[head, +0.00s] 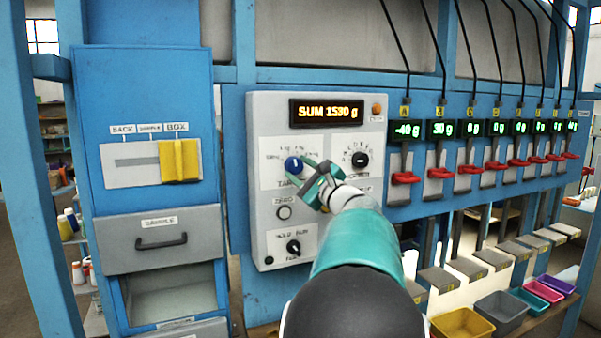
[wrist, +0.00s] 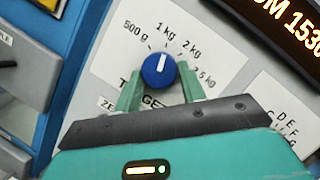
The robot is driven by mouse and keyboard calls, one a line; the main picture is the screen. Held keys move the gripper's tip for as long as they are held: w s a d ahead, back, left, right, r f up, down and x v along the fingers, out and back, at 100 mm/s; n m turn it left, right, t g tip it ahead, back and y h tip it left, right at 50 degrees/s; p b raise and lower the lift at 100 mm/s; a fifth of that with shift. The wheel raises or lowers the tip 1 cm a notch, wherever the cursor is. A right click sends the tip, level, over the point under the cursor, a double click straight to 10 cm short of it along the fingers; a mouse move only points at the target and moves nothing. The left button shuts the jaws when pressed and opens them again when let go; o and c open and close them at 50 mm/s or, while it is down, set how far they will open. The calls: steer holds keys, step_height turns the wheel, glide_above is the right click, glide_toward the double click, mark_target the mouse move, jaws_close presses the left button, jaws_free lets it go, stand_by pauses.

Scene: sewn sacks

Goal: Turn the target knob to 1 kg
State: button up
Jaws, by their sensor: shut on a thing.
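The target knob is round and blue with a white pointer line; it shows in the head view (head: 293,165) and in the wrist view (wrist: 158,70). Its dial plate reads 500 g, 1 kg, 2 kg and a further kg mark partly hard to read. In the wrist view the pointer line points up, about toward the 1 kg mark. My gripper (head: 306,183) has its two green fingers on either side of the knob, and it is shut on it, as also seen in the wrist view (wrist: 160,84). The fingers cover part of the TARGET label.
The orange display (head: 326,112) reads SUM 1530 g. A yellow slider (head: 180,160) is at left; red levers (head: 405,178) line the right.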

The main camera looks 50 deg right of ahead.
steer(key=shift+n+y, duration=0.3)
steer(key=shift+n, duration=0.3)
steer(key=o, duration=1)
steer(key=v, duration=1.4)
steer(key=shift+a+r, duration=0.1)
steer(key=shift+r, duration=0.1)
steer(key=shift+w, duration=0.1)
